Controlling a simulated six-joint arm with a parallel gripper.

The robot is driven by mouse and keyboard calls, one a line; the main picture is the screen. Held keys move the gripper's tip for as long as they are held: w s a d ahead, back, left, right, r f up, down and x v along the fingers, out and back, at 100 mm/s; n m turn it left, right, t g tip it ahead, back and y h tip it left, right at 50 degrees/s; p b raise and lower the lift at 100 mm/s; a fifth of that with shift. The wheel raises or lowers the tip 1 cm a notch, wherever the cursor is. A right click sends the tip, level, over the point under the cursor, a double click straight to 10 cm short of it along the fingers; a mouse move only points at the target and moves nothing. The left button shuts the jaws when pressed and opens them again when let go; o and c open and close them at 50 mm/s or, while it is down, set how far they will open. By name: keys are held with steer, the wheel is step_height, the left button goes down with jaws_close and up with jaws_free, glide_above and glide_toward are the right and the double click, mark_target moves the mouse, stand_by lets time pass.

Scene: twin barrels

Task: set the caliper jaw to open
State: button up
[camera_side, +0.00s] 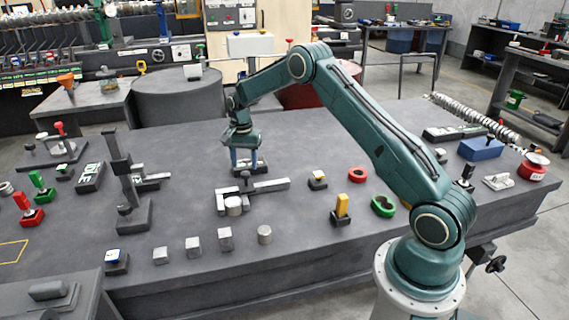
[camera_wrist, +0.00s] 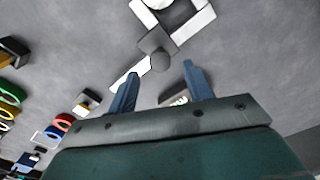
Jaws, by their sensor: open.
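The caliper (camera_side: 268,186) lies on the dark table, a light grey bar with a jaw at its left end. A short round metal cylinder (camera_side: 233,206) stands at its jaws. A dark sliding block (camera_wrist: 156,40) with a small rounded knob (camera_wrist: 160,62) sits on the bar. My gripper (camera_side: 246,168) is open and empty above the caliper, its blue fingers pointing down. In the wrist view the fingers (camera_wrist: 161,68) stand wide apart, with the knob between their tips in the picture. I cannot tell the height gap or whether the jaws touch the cylinder.
Several metal blocks (camera_side: 193,246) stand along the front edge. A yellow block in a dark base (camera_side: 342,208), a green ring (camera_side: 383,206) and a red ring (camera_side: 358,175) are to the right. A tall dark stand (camera_side: 130,190) is to the left.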

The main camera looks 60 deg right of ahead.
mark_target(245, 172)
steer(key=shift+f, duration=1.9)
